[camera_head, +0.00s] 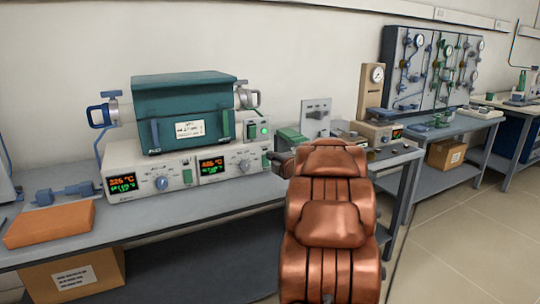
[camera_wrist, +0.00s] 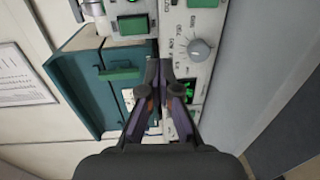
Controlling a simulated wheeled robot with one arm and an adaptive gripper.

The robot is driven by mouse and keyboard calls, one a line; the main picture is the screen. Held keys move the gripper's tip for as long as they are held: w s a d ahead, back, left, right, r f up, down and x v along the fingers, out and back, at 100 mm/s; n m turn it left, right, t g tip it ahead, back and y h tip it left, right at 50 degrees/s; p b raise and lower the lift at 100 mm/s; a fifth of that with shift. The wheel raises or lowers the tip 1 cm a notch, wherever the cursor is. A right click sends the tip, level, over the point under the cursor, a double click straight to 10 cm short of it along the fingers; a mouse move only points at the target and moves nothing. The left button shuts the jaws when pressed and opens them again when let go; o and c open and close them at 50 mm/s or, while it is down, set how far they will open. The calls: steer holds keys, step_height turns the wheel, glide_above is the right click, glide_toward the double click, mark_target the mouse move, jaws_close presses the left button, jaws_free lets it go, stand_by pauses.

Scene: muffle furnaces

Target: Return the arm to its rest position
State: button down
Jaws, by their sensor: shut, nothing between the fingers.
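My gripper (camera_wrist: 158,72) is shut and empty in the wrist view, its two dark fingers together in front of the furnace's control panel. In the head view my copper-coloured arm rises from the bottom edge and reaches over the bench's front right; it mostly hides the gripper there. The teal muffle furnace (camera_head: 183,108) sits on white control units with lit displays (camera_head: 127,180). In the wrist view the furnace (camera_wrist: 82,88) appears turned sideways, with a green handle; the white panel (camera_wrist: 190,28) with a grey knob lies behind the fingers.
The grey bench (camera_head: 170,205) runs along the wall. An orange block (camera_head: 50,224) lies at its left, above a cardboard box (camera_head: 72,277) below. A gauge panel (camera_head: 430,68) and a side bench (camera_head: 428,130) stand at the right. The floor at lower right is clear.

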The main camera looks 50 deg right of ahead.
stand_by(0.6)
steer(key=s+a+f+m+g, duration=0.3)
steer(key=a+f+m, duration=0.1)
steer(key=a, duration=0.5)
steer(key=s+a+f+m+g+y, duration=0.1)
steer(key=s+a+f+m+g, duration=0.25)
steer(key=a, duration=0.45)
steer(key=s+a+f+m+g, duration=0.3)
steer(key=a+f+m+g, duration=0.1)
steer(key=a, duration=0.5)
steer(key=s+a+f+m+g+y, duration=0.1)
steer(key=s+a+f+g+y, duration=0.2)
steer(key=s+a, duration=0.95)
steer(key=s+a+f+m+g+y, duration=0.15)
steer(key=s+a+g, duration=0.35)
steer(key=s+a, duration=0.75)
step_height(320, 180, up, 27)
steer(key=s+d+p, duration=0.1)
steer(key=s+p, duration=0.1)
steer(key=p, duration=2.2)
steer(key=shift+d+f+t+p, duration=0.2)
steer(key=shift+d+t+p, duration=0.15)
steer(key=shift+t+p, duration=0.1)
